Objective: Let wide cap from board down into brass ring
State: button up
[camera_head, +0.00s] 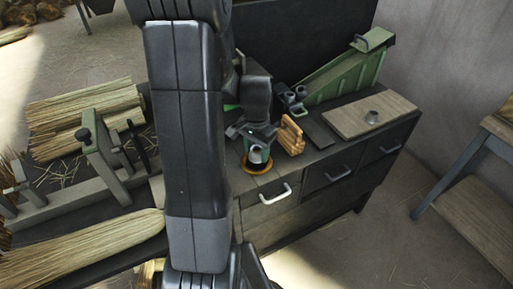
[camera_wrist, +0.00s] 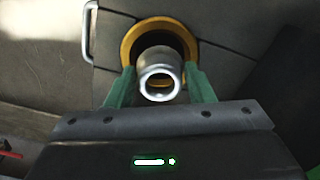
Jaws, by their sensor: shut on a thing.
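My gripper (camera_wrist: 162,88) is shut on a silver-grey, hollow, round cap (camera_wrist: 160,74), one green finger on each side. The brass ring (camera_wrist: 128,45) lies on the bench top just beyond the cap in the wrist view, around a dark opening. The cap overlaps the lower part of the ring there and hides some of the opening. In the head view the cap (camera_head: 256,154) is directly over the ring (camera_head: 246,169). I cannot tell whether its lower end is inside the ring. The wooden board (camera_head: 345,118) lies at the bench's right end.
A wooden slatted block (camera_head: 291,135) is close to the right of my gripper. Behind it are dark fittings (camera_head: 293,98) and a green sloped box (camera_head: 345,78). Straw bundles (camera_head: 85,120) lie to the left.

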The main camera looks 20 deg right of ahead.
jog(key=shift+f+b, duration=0.3)
jog(key=shift+f, duration=0.45)
jog(key=o, duration=1)
jog(key=shift+r, duration=0.1)
notch_tip(320, 180, up, 8)
jog(key=p, duration=0.6)
jog(key=shift+f, duration=0.25)
dwell(0.7)
